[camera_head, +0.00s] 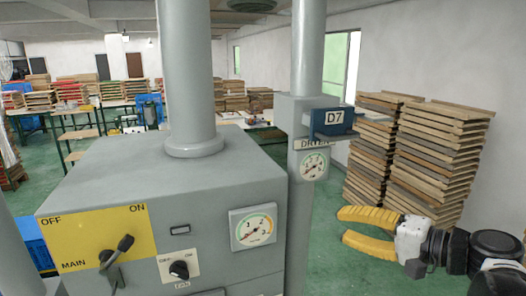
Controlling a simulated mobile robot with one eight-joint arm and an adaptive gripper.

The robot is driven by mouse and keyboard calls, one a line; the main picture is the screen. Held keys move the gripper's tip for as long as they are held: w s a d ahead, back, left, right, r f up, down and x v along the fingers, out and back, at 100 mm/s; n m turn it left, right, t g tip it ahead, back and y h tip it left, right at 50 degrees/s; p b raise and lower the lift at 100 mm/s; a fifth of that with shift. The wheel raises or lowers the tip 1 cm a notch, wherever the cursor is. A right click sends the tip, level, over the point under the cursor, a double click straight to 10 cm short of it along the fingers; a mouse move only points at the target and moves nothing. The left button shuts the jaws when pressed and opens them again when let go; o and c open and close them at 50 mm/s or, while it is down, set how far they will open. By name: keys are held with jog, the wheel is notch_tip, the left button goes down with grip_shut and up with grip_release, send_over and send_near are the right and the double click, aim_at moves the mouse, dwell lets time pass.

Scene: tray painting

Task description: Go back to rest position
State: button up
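My gripper (352,229) is at the lower right, with two yellow fingers pointing left. Its fingers are spread apart and nothing is between them. It is in the air above the green floor, to the right of the grey control box (175,185). The gripper and the box do not appear to touch. The box has a yellow MAIN switch panel (85,240) marked OFF and ON. The panel's dark lever (122,248) is tilted up to the right. A dark knob (179,270) and a round gauge (254,229) are on the same face.
A grey post with a second gauge (314,165) and a blue D7 sign (333,118) stands behind the box. Tall stacks of wooden trays (437,160) stand by the right wall. Tables with more trays (105,93) fill the back left. Green floor (335,272) is clear around my gripper.

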jog(key=s+a+f+n+g+h+b, duration=0.25)
jog(key=s+f+b, duration=0.2)
jog(key=f, duration=0.65)
jog(key=s+a+f+n+g+h+b, duration=0.1)
jog(key=s+a+f+h+b, duration=0.3)
jog(key=f, duration=0.7)
jog(key=s+d+f+n+h+b, duration=0.2)
jog(key=d+f+b, duration=0.1)
jog(key=f+b, duration=0.3)
jog(key=s+d+f+n+h+b, duration=0.2)
jog(key=s+d+f+b, duration=0.1)
jog(key=f+b, duration=0.3)
jog(key=shift+f, duration=0.8)
jog(key=shift+s, duration=0.1)
